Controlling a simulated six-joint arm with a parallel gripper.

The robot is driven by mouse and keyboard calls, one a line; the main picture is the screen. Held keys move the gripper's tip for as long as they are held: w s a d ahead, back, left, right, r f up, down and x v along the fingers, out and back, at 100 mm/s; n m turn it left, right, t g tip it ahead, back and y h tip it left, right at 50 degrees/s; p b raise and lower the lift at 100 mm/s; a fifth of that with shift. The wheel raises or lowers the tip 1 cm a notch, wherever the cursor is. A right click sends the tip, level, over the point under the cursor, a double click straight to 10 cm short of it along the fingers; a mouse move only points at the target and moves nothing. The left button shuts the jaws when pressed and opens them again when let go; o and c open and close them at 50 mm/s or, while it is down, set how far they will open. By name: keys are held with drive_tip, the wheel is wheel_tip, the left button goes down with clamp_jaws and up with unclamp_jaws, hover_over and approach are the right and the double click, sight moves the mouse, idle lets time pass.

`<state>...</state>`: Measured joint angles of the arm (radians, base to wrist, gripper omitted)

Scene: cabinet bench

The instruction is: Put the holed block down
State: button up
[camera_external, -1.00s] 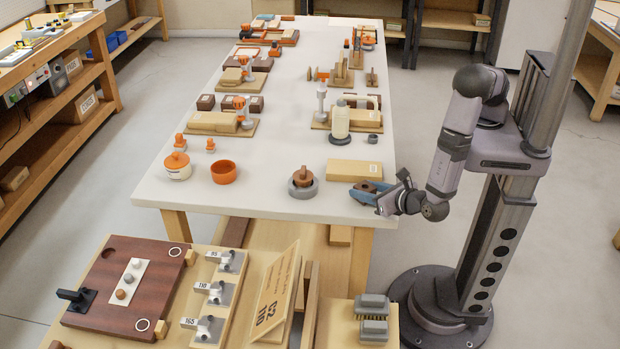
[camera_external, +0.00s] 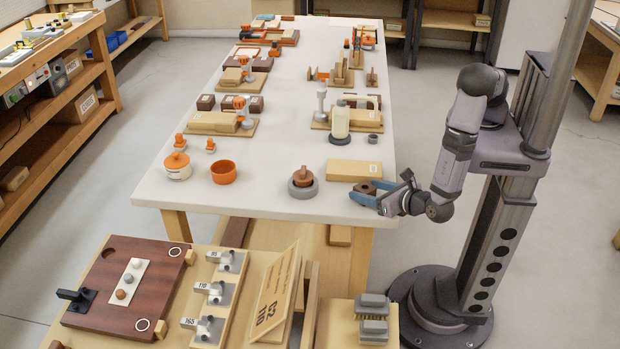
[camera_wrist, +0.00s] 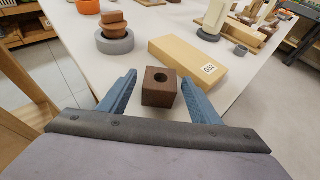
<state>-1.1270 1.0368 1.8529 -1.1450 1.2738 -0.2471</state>
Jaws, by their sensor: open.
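The holed block is a small dark brown cube with a round hole in its top. In the wrist view the holed block (camera_wrist: 160,87) sits on the white table between my blue fingers, with a gap on each side. It also shows in the external view (camera_external: 366,187) at the table's near right corner, partly hidden by a finger. My gripper (camera_external: 362,194) is open around the block, close to the table top. The open fingers also show in the wrist view (camera_wrist: 160,98).
A long tan block (camera_external: 353,171) lies just beyond the holed block. A grey ring with a brown piece in it (camera_external: 303,182) stands to the left. An orange cup (camera_external: 223,172) is farther left. The white table's (camera_external: 270,205) front and right edges are close to my gripper.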

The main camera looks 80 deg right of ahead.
drive_tip(key=b+v, duration=0.2)
drive_tip(key=v, duration=0.8)
drive_tip(key=shift+s+a+b, duration=0.2)
drive_tip(key=shift+b, duration=0.1)
drive_tip(key=shift+r, duration=0.1)
drive_tip(key=d+m+g, duration=0.1)
drive_tip(key=d, duration=0.1)
drive_tip(key=w+d+m+g, duration=0.1)
drive_tip(key=d, duration=0.1)
drive_tip(key=d+m+g, duration=0.2)
drive_tip(key=shift+w+d+r+h, duration=0.25)
drive_tip(key=shift+d+r+h, duration=0.05)
drive_tip(key=shift+d+r, duration=0.05)
drive_tip(key=d+m+g, duration=0.1)
drive_tip(key=d, duration=0.1)
drive_tip(key=d+m+g+y, duration=0.1)
drive_tip(key=d+m, duration=0.1)
drive_tip(key=d+m+g, duration=0.2)
drive_tip(key=shift+s+d+r, duration=0.25)
drive_tip(key=shift+d, duration=0.1)
drive_tip(key=s+d+r+m+y, duration=0.1)
drive_tip(key=d+m+y, duration=0.3)
drive_tip(key=m, duration=0.5)
drive_tip(key=s+d+r+m+g+y, duration=0.1)
drive_tip(key=s+d+m+y, duration=0.3)
drive_tip(key=d+m, duration=0.3)
drive_tip(key=shift+d+m+g+y, duration=0.35)
drive_tip(key=shift+m+y, duration=0.25)
drive_tip(key=shift+m, duration=0.4)
drive_tip(key=shift+r, duration=0.1)
